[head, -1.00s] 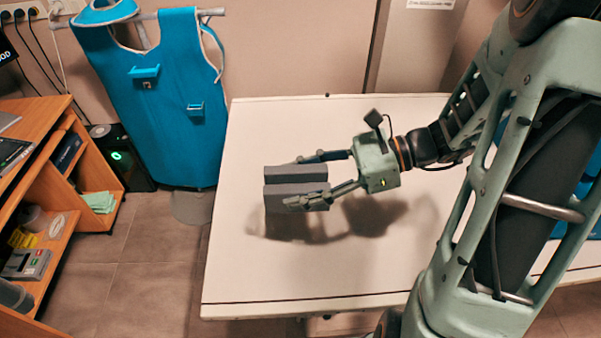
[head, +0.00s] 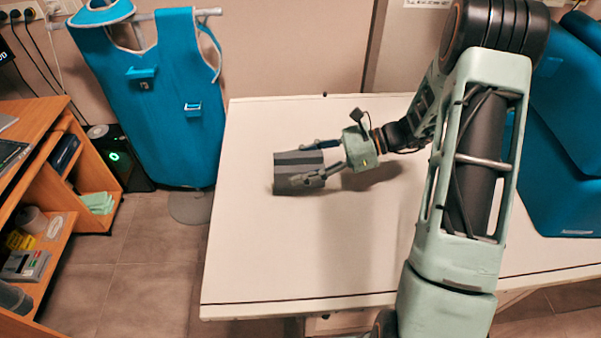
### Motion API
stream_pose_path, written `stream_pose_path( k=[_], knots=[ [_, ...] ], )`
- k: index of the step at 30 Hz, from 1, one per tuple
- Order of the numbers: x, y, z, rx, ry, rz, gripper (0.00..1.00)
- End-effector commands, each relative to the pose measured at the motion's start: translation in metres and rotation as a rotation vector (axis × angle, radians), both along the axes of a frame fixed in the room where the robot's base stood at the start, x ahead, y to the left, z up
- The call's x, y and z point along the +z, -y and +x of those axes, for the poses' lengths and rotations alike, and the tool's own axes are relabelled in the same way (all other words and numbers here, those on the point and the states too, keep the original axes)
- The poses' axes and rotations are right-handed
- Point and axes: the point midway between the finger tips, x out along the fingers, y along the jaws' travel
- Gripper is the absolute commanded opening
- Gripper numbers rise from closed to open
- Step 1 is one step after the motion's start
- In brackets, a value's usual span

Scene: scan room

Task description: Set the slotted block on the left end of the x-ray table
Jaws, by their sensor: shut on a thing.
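The slotted block (head: 290,183) is dark grey with a groove along its top. My gripper (head: 321,160) is shut on it, with one finger on the far side and one on the near side. The block is over the left part of the white x-ray table (head: 260,260), at or just above its surface; I cannot tell whether it touches. The block looks level. Its right end is partly hidden by the near finger.
A blue apron (head: 160,110) hangs on a stand just left of the table. Blue cushions (head: 568,130) stand on the table's right side, behind my arm. A wooden desk (head: 45,160) is at far left. The table's front left is bare.

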Motion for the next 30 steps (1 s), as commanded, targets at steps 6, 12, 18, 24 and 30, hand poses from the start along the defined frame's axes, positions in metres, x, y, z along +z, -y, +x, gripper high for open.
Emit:
stream_pose_path(
  k=[6, 12, 18, 24, 30],
  knots=[
    [-0.016, 0.0, 0.006, 0.001, -0.001, 0.004, 0.04],
    [-0.035, 0.0, 0.006, 0.001, 0.002, 0.004, 0.04],
    [-0.035, 0.0, 0.006, 0.001, 0.003, 0.003, 0.04],
    [-0.039, 0.0, 0.005, 0.0, 0.001, 0.0, 0.58],
    [-0.039, 0.0, 0.005, 0.0, 0.001, 0.0, 0.68]
  ],
)
